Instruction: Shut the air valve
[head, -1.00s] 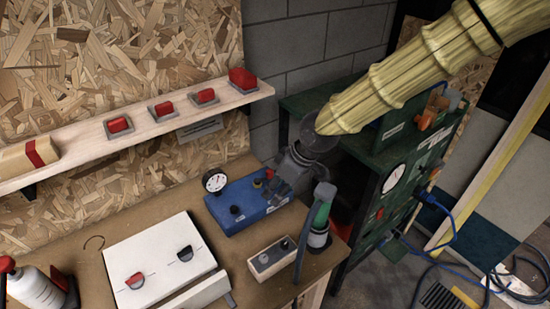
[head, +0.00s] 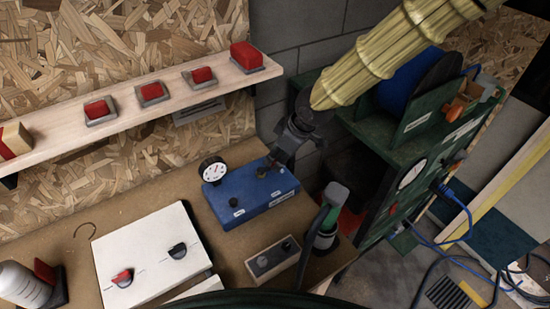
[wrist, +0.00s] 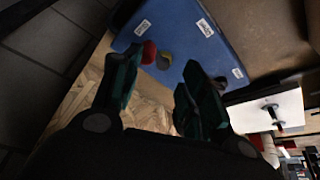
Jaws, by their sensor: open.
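A blue box (head: 250,198) with a round white gauge (head: 213,169) stands on the bench. It has a black knob (head: 235,201) at the front left and a second knob (head: 262,172) near the back right. The wrist view shows the box (wrist: 188,35) with a red knob (wrist: 148,52), a yellow-and-grey knob (wrist: 164,60) and a black knob (wrist: 220,83). The labels are too small to read, so I cannot tell which knob is the air valve. My gripper (head: 279,158) is open and empty at the box's back right corner, partly hiding it.
A white panel (head: 150,250) with a red and a black knob lies left of the box. A shelf (head: 140,108) with several red buttons runs behind. A green cabinet (head: 385,140) stands right.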

